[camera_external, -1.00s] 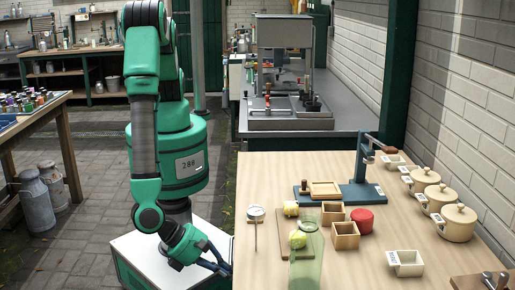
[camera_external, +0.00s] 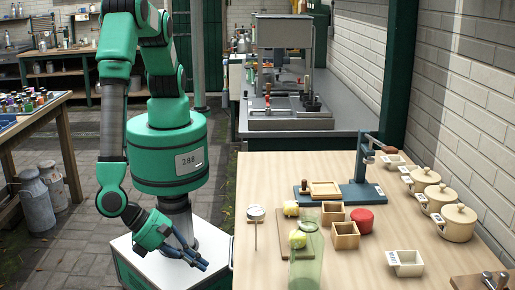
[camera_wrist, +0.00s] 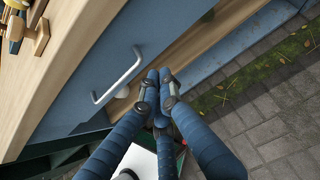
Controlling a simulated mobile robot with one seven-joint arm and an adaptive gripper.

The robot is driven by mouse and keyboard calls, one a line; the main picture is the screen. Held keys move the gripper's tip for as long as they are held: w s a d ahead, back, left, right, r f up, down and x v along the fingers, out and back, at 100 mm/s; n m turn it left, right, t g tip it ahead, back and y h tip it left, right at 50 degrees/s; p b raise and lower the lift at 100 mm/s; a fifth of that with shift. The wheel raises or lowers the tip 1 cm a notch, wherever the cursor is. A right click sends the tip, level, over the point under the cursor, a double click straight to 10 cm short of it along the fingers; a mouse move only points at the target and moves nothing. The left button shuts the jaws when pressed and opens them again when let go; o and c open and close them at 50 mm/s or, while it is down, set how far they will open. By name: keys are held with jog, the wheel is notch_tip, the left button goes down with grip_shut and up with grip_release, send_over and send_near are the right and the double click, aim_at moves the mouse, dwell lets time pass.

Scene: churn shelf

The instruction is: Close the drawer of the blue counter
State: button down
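The blue counter with a pale wood top (camera_external: 275,190) fills the lower right of the external view. In the wrist view its blue front (camera_wrist: 85,85) carries a pale bar handle (camera_wrist: 118,76). A wood strip and another blue panel show beside this front; I cannot tell how far the drawer is open. My gripper (camera_external: 203,266) is left of the counter's edge in the external view, low over my base. In the wrist view my gripper (camera_wrist: 159,82) has its blue fingertips together, empty, just right of the handle, not around it.
On the wood top stand a green glass jar (camera_external: 306,258), small wooden boxes (camera_external: 345,236), a red pot (camera_external: 362,220) and cream pots (camera_external: 458,224). Paved floor (camera_wrist: 265,120) lies beside the counter. Metal cans (camera_external: 36,198) stand at the far left.

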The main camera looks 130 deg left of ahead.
jog(key=shift+v, duration=1.7)
jog(key=s+a+r+n+g+h, duration=0.1)
jog(key=s+a+r+n+g, duration=0.1)
jog(key=a+r+n, duration=0.85)
jog(key=s+a+r+n+g+h, duration=0.1)
jog(key=s+a+r+n, duration=0.15)
jog(key=a+r, duration=1.4)
jog(key=s+a+r+n+h, duration=0.1)
jog(key=s+a+r+n, duration=0.25)
jog(key=s+r, duration=0.3)
jog(key=s+a+r+n+h, duration=0.1)
jog(key=s+a+r+n, duration=0.3)
jog(key=r, duration=0.4)
jog(key=s+a+r+n+t+h, duration=0.1)
jog(key=s+r+n, duration=0.1)
jog(key=s, duration=0.5)
jog(key=s+a+r+n+t+h, duration=0.1)
jog(key=s+r+n, duration=0.2)
jog(key=s, duration=0.4)
jog(key=shift+s+a+n+h, duration=0.3)
jog(key=shift+s+a+n, duration=0.1)
jog(key=shift+n, duration=0.35)
jog(key=shift+w, duration=0.1)
